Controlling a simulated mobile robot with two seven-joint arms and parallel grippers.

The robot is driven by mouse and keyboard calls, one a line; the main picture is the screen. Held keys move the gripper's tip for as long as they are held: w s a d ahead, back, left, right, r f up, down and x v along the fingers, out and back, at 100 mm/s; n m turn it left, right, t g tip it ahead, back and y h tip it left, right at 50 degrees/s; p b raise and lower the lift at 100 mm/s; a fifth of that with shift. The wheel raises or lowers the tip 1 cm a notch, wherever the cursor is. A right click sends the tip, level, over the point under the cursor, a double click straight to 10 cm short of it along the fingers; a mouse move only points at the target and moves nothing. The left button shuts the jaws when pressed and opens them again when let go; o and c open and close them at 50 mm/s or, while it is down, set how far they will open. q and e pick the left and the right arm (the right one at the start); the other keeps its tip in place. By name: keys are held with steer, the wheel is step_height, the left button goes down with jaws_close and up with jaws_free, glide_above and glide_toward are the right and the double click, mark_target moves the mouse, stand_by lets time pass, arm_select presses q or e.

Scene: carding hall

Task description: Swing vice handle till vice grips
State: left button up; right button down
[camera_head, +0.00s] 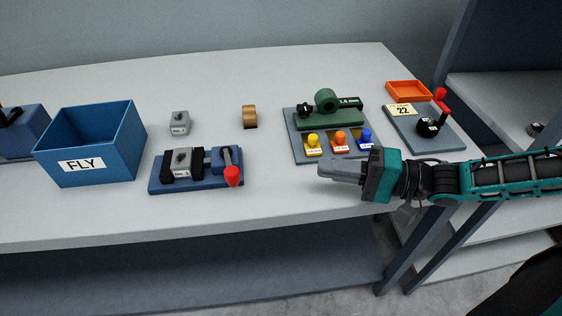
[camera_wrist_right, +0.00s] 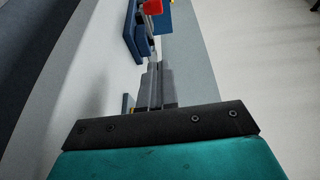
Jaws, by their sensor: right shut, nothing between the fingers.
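The blue vice (camera_head: 200,170) sits on the bench, left of centre in the head view. A grey block labelled "No. 1" (camera_head: 182,164) is in it, beside the black jaw. Its handle is a grey lever with a red knob (camera_head: 232,176) at the right end, pointing toward the bench's front edge. My right gripper (camera_head: 322,170) is shut and empty, to the right of the vice and well apart from it. In the right wrist view the shut fingers (camera_wrist_right: 155,85) point toward the red knob (camera_wrist_right: 153,7) and part of the vice (camera_wrist_right: 136,30). My left gripper is not in view.
A blue box labelled "FLY" (camera_head: 128,150) stands left of the vice. A loose grey block (camera_head: 180,122) and a brass-coloured piece (camera_head: 249,116) lie behind. A green fixture (camera_head: 330,115) with coloured knobs and an orange tray (camera_head: 408,91) are at right. Bench between vice and gripper is clear.

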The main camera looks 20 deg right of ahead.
steer(key=shift+a+f, duration=0.1)
glide_toward(229, 162)
steer(key=shift+s+d+r, duration=0.15)
steer(key=shift+r, duration=0.45)
steer(key=shift+s+d+r, duration=0.1)
steer(key=shift+s+r, duration=0.05)
steer(key=shift+r, duration=0.4)
steer(key=a, duration=0.3)
steer(key=shift+a, duration=0.3)
steer(key=shift+a+f+p, duration=0.1)
steer(key=shift+a+p, duration=0.2)
steer(key=shift+a, duration=0.25)
